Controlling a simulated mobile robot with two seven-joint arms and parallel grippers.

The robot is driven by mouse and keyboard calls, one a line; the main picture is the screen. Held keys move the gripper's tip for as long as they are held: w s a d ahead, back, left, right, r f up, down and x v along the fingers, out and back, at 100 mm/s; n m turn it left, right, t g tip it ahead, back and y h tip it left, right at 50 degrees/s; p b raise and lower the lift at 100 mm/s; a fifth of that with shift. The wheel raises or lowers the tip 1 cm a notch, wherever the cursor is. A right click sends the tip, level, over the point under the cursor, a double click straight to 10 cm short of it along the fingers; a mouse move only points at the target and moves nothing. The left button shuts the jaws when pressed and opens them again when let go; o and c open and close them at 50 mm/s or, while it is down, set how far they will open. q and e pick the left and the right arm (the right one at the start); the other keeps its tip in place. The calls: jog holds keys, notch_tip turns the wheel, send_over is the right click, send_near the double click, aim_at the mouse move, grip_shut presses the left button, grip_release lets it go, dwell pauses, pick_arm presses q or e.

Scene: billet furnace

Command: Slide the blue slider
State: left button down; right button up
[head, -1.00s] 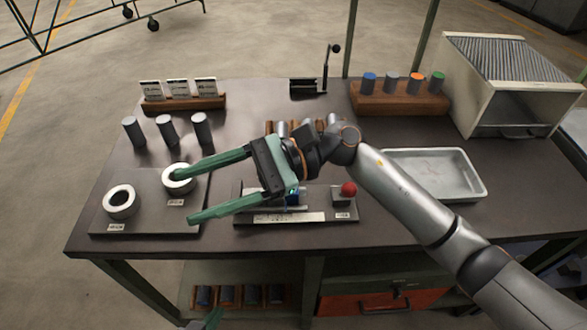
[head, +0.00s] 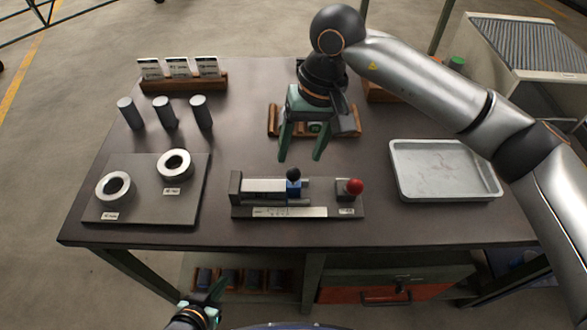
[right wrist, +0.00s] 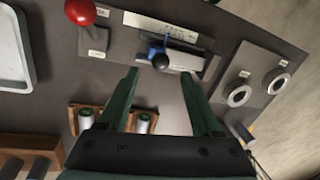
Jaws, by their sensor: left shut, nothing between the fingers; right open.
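The blue slider (head: 294,187) with a black knob on top sits on a grey metal rail fixture at the front middle of the table, towards the right end of its rail. It also shows in the right wrist view (right wrist: 158,46), where the black knob covers part of it. My right gripper (head: 301,158) is open and empty. It points down above the table, behind the slider and apart from it; the right wrist view shows its two fingers (right wrist: 158,72) with the knob beyond and between their tips. My left gripper (head: 217,290) is shut and empty below the table's front edge.
A red ball knob (head: 355,186) stands right of the rail. A plate with two rings (head: 174,163) lies left. A wooden rack (head: 272,121) is behind my right gripper. A grey tray (head: 398,181) is at right. Upright grey cylinders (head: 165,113) stand back left.

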aim_at(294, 169)
jog(key=f, duration=0.2)
jog(key=a+f, duration=0.1)
jog(key=f, duration=0.4)
jog(key=shift+s+a+p, duration=0.1)
jog(key=shift+a+p, duration=0.15)
jog(key=shift+p, duration=0.1)
jog(key=c, duration=1)
jog(key=shift+a, duration=0.1)
grip_shut()
